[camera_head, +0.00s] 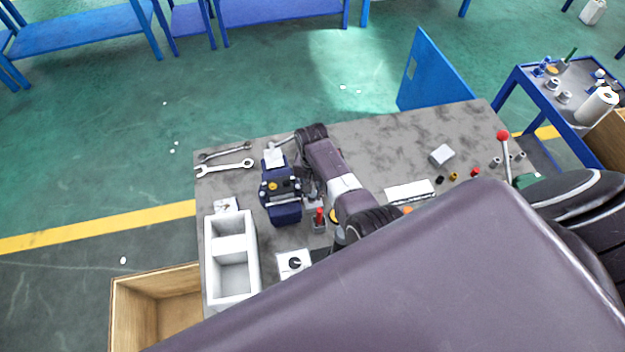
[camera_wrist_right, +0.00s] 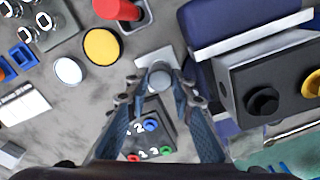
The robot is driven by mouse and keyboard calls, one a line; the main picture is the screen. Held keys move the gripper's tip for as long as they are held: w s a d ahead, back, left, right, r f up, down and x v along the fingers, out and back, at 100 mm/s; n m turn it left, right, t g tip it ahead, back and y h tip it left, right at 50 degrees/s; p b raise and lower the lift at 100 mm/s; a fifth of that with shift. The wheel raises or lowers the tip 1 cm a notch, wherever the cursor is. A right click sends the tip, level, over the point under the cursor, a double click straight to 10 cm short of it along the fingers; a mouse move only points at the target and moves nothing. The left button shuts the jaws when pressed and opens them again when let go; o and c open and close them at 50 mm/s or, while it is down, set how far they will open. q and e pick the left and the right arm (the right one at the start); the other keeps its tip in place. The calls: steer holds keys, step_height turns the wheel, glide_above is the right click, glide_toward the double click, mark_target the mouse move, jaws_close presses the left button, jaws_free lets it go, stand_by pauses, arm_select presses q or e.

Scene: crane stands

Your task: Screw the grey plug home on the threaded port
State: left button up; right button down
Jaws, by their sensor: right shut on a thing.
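My right gripper (camera_wrist_right: 160,85) points down over the bench, its two blue-grey fingers shut on a round grey plug (camera_wrist_right: 159,80). The plug sits over a pale grey block (camera_wrist_right: 150,58) just beyond the fingertips. The threaded port cannot be made out; the plug and fingers may cover it, and I cannot tell whether the plug touches it. In the head view the right gripper (camera_head: 312,192) is small and partly hidden by my arm, right of a dark blue unit (camera_head: 285,212). My left gripper is not in view.
Close to the gripper stand the blue unit's black knob (camera_wrist_right: 263,101) and a red-topped part (camera_head: 320,215). A box with coloured buttons (camera_wrist_right: 150,140) lies between the fingers in the wrist view. Wrenches (camera_head: 225,168) and a white two-compartment tray (camera_head: 250,275) lie left.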

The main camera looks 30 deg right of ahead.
steer(key=m, duration=0.5)
steer(key=c, duration=1.6)
jaws_free()
steer(key=shift+r, duration=2.45)
